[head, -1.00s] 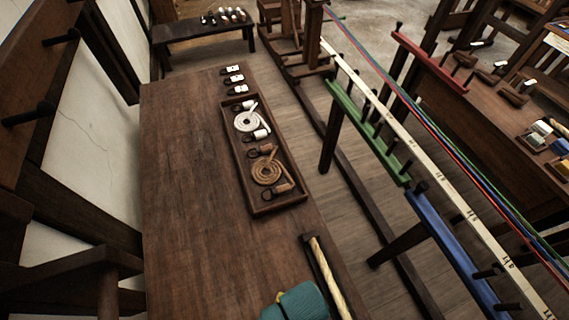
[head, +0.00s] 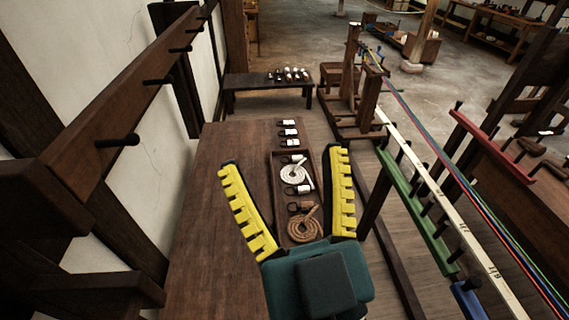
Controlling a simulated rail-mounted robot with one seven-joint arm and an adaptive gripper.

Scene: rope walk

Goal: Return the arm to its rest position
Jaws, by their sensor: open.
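My gripper (head: 287,165) shows at the bottom middle of the head view, with a teal body and two yellow toothed fingers. The fingers are spread wide and hold nothing. In the picture they lie over a dark wooden table (head: 215,200), on either side of a long wooden tray (head: 274,163). The tray holds a white rope coil (head: 296,178) and a tan rope coil (head: 303,227), with small tagged pieces beside them. The tray's near end is hidden behind my gripper. I cannot tell the gripper's height above the table.
Several white-tagged pieces (head: 288,132) lie beyond the tray. A low bench (head: 268,92) stands further back. On the right run a green pegged rail (head: 420,215), a red rail (head: 490,145) and stretched coloured ropes (head: 440,150). A pegged wall beam (head: 135,95) is at the left.

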